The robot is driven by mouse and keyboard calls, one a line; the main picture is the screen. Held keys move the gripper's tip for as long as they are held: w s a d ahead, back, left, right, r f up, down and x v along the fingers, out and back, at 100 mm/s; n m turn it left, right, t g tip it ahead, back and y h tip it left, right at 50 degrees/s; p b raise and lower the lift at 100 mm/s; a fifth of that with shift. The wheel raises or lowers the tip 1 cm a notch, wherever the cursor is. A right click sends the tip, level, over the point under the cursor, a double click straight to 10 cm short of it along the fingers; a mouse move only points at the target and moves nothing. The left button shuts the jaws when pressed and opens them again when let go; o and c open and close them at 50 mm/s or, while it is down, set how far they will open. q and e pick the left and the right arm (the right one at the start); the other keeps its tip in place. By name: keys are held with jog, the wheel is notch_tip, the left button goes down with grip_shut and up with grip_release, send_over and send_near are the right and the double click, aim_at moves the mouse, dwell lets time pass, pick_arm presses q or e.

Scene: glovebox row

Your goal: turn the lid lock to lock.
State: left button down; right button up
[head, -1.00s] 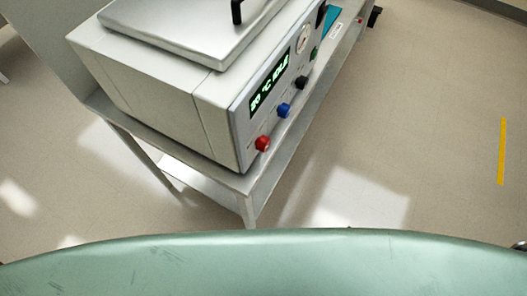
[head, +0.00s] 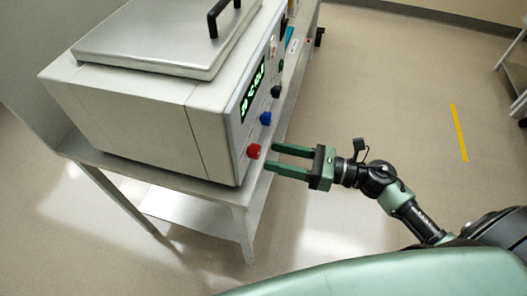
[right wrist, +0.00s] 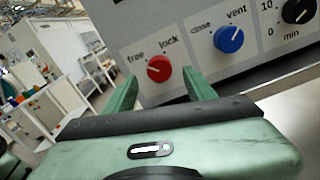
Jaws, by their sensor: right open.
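The lid lock is a red knob (head: 254,152) at the near end of the front panel of a grey lidded machine (head: 130,115). In the right wrist view the red knob (right wrist: 159,68) sits below the labels "free" and "lock", and its white mark points up-left, toward "free". My right gripper (head: 271,157) is open and empty, its green fingers pointing at the knob. In the right wrist view the fingertips (right wrist: 160,82) appear on either side of the knob; I cannot tell whether they touch it. The metal lid (head: 150,40) lies flat on top. My left gripper is out of view.
A blue knob (right wrist: 228,39) labelled "close" and "vent" is beside the red one, then a black timer knob (right wrist: 298,10). A green display (head: 252,93) is above them. The machine stands on a metal table (head: 222,192). Open floor lies to the right.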

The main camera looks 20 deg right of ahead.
aim_at(259, 153)
jog(key=x, duration=0.2)
jog(key=shift+w+a+r, duration=0.15)
jog(key=shift+w+a, duration=0.05)
jog(key=shift+a, duration=0.05)
jog(key=shift+w+a+p, duration=0.3)
jog(key=shift+a, duration=0.15)
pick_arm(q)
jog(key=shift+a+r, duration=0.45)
pick_arm(e)
grip_shut()
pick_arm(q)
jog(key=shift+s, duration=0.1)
